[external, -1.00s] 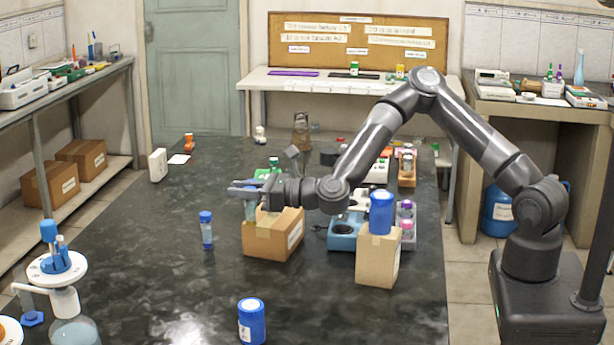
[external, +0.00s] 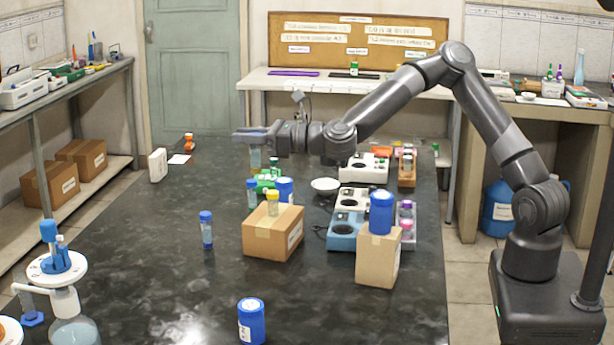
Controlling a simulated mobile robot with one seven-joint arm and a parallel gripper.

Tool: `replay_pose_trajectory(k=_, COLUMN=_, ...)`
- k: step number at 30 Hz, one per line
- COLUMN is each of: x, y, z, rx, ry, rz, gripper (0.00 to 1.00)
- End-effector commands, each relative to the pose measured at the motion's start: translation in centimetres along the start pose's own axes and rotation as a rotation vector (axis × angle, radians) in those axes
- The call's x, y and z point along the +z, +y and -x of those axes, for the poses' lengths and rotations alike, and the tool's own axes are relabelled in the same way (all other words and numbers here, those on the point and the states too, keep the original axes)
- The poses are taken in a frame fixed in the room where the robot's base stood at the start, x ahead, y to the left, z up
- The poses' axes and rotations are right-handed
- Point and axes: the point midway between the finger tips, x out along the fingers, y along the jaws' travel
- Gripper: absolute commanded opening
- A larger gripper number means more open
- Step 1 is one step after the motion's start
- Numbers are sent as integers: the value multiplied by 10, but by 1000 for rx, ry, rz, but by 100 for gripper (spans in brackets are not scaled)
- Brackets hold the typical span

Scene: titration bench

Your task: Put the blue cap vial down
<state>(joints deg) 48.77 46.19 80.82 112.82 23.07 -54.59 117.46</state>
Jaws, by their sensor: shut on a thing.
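My gripper (external: 250,133) is raised above the far half of the black bench, pointing left. It is shut on a vial (external: 255,158), whose clear body with bluish contents hangs upright below the fingers. Its cap is hidden between the fingers, so I cannot see the cap colour. Another blue-capped vial (external: 206,230) stands upright on the bench left of the cardboard box. A further blue-capped vial (external: 252,194) stands behind the box, below my gripper.
A cardboard box (external: 262,235) carries a yellow-capped vial (external: 273,203). A blue jar (external: 381,212) stands on a taller box (external: 376,262). Another blue jar (external: 251,322) is at the front. A green rack (external: 268,181) and a white dish (external: 325,185) lie behind. The bench's left side is mostly clear.

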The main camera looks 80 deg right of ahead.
Motion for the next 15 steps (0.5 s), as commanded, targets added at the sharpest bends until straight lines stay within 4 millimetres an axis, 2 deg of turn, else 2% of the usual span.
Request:
replay_pose_trajectory(k=2, x=18, y=-1, z=0, rx=-2, ry=-3, rz=2, gripper=4)
replay_pose_trajectory(k=11, x=9, y=-61, z=0, rx=-23, ry=2, rz=-3, gripper=4)
replay_pose_trajectory(k=15, x=4, y=-104, z=4, rx=-37, ry=1, rz=-5, gripper=4)
